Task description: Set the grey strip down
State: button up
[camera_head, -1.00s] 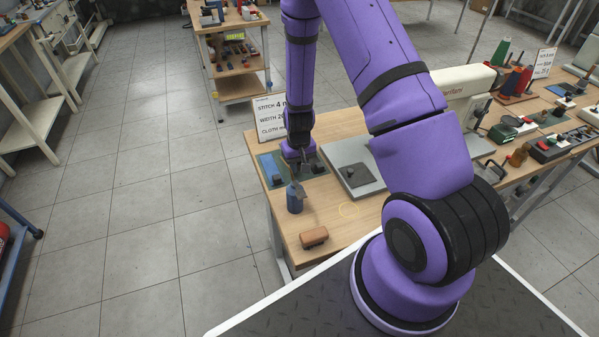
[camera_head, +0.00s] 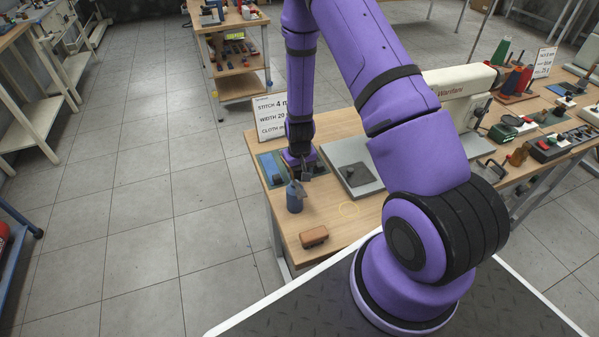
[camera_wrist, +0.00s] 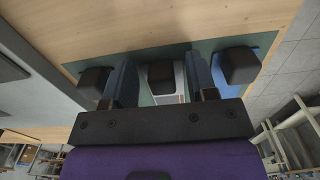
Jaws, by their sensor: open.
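My gripper (camera_head: 304,173) is over the teal mat (camera_head: 267,161) at the left end of the wooden table, pointing down. In the wrist view its two blue-grey fingers (camera_wrist: 163,80) are apart, one on each side of a dark block (camera_wrist: 160,72). The grey strip (camera_wrist: 180,82) shows between the fingers, under or behind that block, and looks to be lying on the mat; contact is hard to tell. A blue strip (camera_wrist: 266,58) with another dark block (camera_wrist: 240,65) is to the right of the fingers. A third dark block (camera_wrist: 93,83) is left of them.
A brown block (camera_head: 314,237) lies near the table's front edge. A sign (camera_head: 270,118) stands behind the mat. A grey plate (camera_head: 340,155) and sewing machine (camera_head: 460,84) are to the right.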

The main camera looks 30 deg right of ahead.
jog(key=shift+r, duration=0.1)
jog(key=s+a+r+n+t, duration=0.1)
jog(key=s+a+r, duration=0.15)
jog(key=r, duration=1.65)
jog(key=s+a+r+t, duration=0.2)
jog(key=s+r, duration=0.2)
jog(key=r, duration=1.4)
jog(key=s+a+r+t, duration=0.1)
jog(key=s+r, duration=0.5)
jog(key=s, duration=0.3)
jog(key=s+a+r+n+t, duration=0.1)
jog(key=s+r, duration=0.6)
jog(key=s, duration=0.3)
jog(key=shift+a+r, duration=0.2)
jog(key=shift+a, duration=0.05)
